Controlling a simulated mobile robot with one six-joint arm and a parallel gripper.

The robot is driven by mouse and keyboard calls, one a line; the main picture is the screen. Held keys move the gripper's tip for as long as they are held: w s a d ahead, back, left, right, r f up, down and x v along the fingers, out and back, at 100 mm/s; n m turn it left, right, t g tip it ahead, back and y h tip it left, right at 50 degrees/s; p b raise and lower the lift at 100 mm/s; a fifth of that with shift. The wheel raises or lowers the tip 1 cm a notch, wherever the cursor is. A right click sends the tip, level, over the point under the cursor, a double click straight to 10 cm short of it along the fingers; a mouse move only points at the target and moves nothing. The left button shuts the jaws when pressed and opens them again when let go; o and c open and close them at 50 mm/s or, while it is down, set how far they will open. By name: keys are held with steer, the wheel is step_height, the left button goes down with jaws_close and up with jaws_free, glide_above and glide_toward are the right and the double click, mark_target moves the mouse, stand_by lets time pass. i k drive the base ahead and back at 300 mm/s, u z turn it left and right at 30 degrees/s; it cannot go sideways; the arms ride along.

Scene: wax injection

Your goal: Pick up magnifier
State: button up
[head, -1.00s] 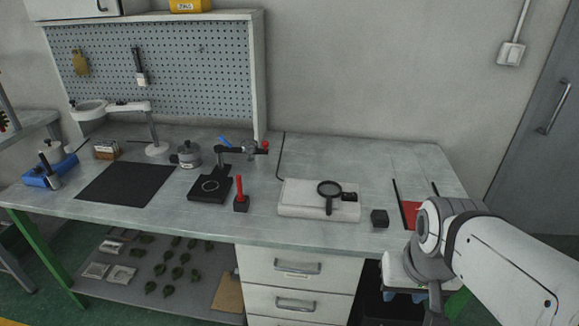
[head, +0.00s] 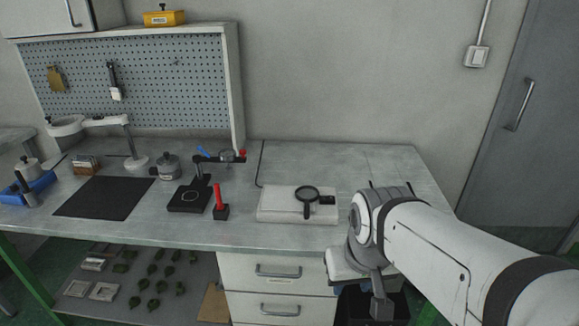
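The magnifier (head: 308,192) has a black round rim and a short black handle. It lies on a flat white case (head: 280,213) on the workbench, right of the middle in the head view. My gripper (head: 380,305) shows only in part, below my wrist at the lower right, in front of the bench edge. It is to the right of the magnifier and nearer to me, apart from it. Its fingers are too dark and small to tell whether they are open or shut.
A red-handled tool in a black block (head: 220,205) stands left of the white case. A black stand with a clamp arm (head: 189,196) is further left, then a dark mat (head: 104,197). The bench top (head: 330,160) behind the case is clear.

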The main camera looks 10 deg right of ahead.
mark_target(306, 194)
steer(key=i, duration=0.95)
steer(key=u, duration=0.05)
